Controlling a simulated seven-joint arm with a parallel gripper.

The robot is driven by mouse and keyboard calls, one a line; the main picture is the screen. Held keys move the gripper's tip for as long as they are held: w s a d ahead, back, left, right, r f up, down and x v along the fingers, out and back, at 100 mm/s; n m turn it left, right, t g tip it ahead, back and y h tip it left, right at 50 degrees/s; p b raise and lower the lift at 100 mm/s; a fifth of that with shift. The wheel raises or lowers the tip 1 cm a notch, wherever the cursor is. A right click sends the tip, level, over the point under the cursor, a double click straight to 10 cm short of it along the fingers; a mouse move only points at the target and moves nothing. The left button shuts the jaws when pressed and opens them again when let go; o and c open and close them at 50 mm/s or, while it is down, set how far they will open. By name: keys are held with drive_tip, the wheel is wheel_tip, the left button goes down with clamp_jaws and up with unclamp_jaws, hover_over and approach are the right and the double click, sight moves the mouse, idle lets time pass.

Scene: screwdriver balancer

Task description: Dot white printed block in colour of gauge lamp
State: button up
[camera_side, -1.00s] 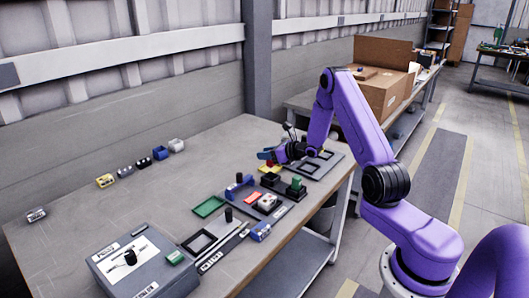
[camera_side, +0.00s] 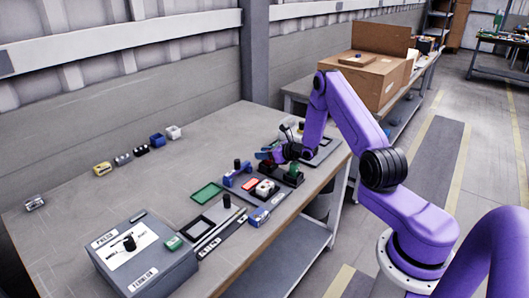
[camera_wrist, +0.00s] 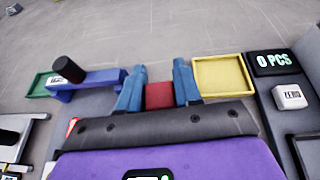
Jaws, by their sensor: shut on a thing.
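A white printed block (camera_side: 266,187) sits on a grey plate beside a red piece (camera_side: 250,184); its print is too small to read. My gripper (camera_side: 268,157) is low over the bench, beyond the block. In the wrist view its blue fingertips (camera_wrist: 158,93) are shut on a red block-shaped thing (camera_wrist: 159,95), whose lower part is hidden. A grey box (camera_side: 150,265) with a black knob and a green piece (camera_side: 173,243) stands front left. A display (camera_wrist: 274,60) reads "0 PCS" in the wrist view.
A purple-blue bracket with a black knob (camera_side: 238,172) stands left of my gripper. A green tray (camera_side: 207,193) lies further left, and a yellow tray (camera_wrist: 225,76) is right of my fingers. The bench's back left is mostly clear.

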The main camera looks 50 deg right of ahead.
drive_tip(key=o, duration=1.1)
wheel_tip(320, 180, up, 4)
drive_tip(key=shift+s+f, duration=0.1)
drive_tip(key=shift+s, duration=0.05)
drive_tip(key=s+a+r, duration=0.1)
drive_tip(key=s+r, duration=0.2)
drive_tip(key=s, duration=0.1)
drive_tip(key=s+a+r, duration=0.2)
drive_tip(key=s+r, duration=0.1)
drive_tip(key=s, duration=0.1)
drive_tip(key=s+a+r, duration=0.2)
drive_tip(key=s+r, duration=0.1)
drive_tip(key=s, duration=0.1)
drive_tip(key=shift+s+a+r, duration=0.15)
drive_tip(key=shift+s+a, duration=0.1)
drive_tip(key=shift+s, duration=0.1)
drive_tip(key=shift+r, duration=2.5)
